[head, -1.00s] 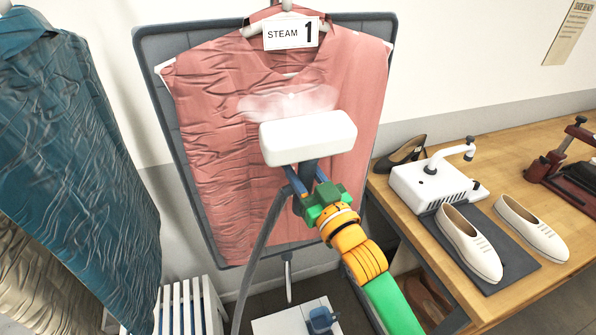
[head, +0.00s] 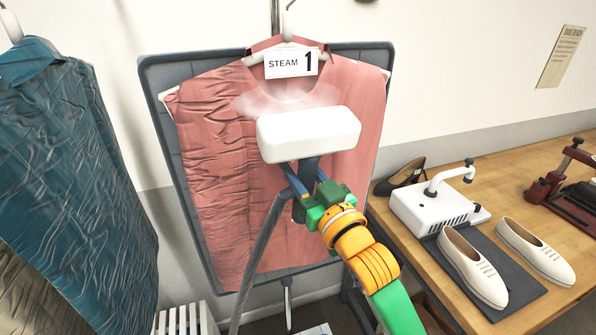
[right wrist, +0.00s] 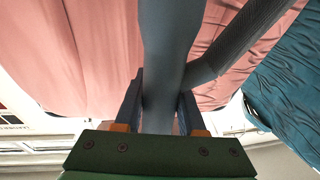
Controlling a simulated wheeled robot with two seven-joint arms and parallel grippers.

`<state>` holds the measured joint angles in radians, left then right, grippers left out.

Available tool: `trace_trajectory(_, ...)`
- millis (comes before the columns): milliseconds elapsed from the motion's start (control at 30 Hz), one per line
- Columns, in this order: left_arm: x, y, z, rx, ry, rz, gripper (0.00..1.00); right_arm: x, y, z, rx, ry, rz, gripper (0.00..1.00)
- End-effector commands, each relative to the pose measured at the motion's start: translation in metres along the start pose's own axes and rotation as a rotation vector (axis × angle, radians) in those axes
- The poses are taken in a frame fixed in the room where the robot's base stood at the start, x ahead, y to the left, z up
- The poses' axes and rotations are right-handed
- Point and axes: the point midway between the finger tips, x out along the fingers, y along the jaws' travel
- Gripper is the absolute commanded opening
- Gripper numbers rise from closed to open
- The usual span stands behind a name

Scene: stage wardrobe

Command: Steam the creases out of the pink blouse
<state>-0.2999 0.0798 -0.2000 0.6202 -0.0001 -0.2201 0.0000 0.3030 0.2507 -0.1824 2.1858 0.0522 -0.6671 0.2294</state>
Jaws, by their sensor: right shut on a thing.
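The pink blouse (head: 225,165) hangs on a hanger in front of a grey padded board, with a card reading "STEAM 1" (head: 291,63) at its collar. Creases show mostly on its left half and lower left; the right side looks smoother. My right gripper (head: 308,180) is shut on the dark handle of the steamer, whose white head (head: 308,134) is in front of the blouse's upper middle. Steam rises above the head. In the right wrist view the fingers (right wrist: 160,100) flank the grey handle (right wrist: 163,60). The head hides the cloth behind it. My left gripper is not in view.
A grey hose (head: 262,255) runs down from the steamer. A creased teal garment (head: 75,180) hangs at the left. At right, a wooden bench (head: 525,210) holds white shoes (head: 472,267), a dark shoe (head: 402,175) and a white device (head: 435,207). A white slatted thing (head: 185,320) stands low left.

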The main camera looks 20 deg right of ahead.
Motion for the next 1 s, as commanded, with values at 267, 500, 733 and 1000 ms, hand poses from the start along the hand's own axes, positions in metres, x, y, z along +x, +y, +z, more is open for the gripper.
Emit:
trace_trajectory(267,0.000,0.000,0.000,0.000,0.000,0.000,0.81,0.004,0.001,-0.022,-0.001,0.006,0.000,0.00)
trace_trajectory(500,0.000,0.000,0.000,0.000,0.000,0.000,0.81,0.008,0.001,-0.040,-0.001,0.007,0.000,0.00)
trace_trajectory(733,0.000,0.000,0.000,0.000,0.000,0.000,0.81,0.009,0.002,-0.046,0.000,0.003,0.000,0.00)
trace_trajectory(1000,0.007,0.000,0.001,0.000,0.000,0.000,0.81,0.009,0.000,-0.044,-0.002,0.006,0.004,0.00)
